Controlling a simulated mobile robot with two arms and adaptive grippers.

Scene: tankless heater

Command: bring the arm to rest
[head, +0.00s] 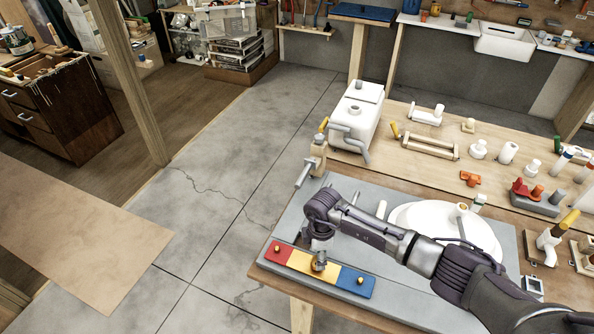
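My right arm comes in from the lower right, and its gripper (319,258) points down over a flat panel (275,250) with red, yellow and blue sections. The fingertips are at or just above the middle, yellow section, by a brass knob (319,265). I cannot tell whether they touch the knob or are open or shut. Smaller brass knobs show on the red and blue sections. The panel lies along the front edge of a grey board (415,313) on the workbench. My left gripper is not in view.
A white heater box (358,112) stands at the bench's left back. Several fittings, including a red valve piece (527,190), crowd the right side. Bare concrete floor (215,170) is left of the bench; a brown tabletop (70,230) is farther left.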

